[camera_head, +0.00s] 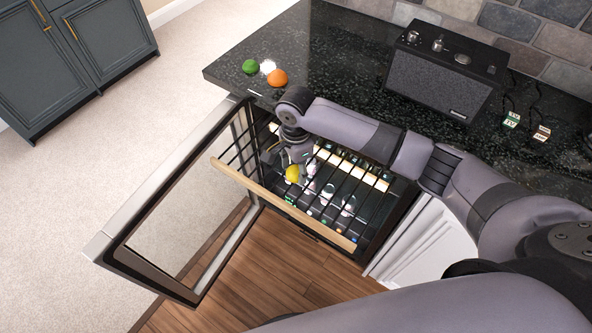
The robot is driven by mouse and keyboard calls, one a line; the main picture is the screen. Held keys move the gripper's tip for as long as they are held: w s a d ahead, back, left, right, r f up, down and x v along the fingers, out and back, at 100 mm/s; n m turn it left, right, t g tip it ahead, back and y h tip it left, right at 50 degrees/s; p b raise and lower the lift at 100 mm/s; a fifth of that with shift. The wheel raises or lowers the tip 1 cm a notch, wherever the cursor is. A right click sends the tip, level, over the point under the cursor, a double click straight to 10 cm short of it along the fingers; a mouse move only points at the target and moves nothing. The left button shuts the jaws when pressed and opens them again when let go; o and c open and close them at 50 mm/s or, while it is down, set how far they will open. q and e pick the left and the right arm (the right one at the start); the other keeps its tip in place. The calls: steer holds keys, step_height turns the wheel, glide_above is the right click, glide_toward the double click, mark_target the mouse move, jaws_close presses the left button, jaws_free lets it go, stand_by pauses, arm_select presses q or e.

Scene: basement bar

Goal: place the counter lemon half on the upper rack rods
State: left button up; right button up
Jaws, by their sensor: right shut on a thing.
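The yellow lemon half (293,174) is held by my right gripper (296,163), which is shut on it and points down. The gripper and lemon half are over the upper rack (240,175), a set of dark rods with a light wooden front strip. The rack is in the open glass-door cooler under the counter. I cannot tell whether the lemon half touches the rods. The gripper hides part of the rods behind it. My left gripper is not in view.
The glass door (185,215) stands open to the left. On the black counter (330,45) are a lime (250,66), a white item (267,67), an orange (277,78) and a speaker (440,75). Bottles (346,208) lie below the rods. Wooden floor (270,265) in front is clear.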

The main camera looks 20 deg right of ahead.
mark_target(296, 169)
steer(key=shift+f, duration=0.95)
steer(key=o, duration=1.1)
steer(key=shift+f, duration=0.1)
step_height(296, 169, up, 12)
steer(key=shift+r, duration=0.15)
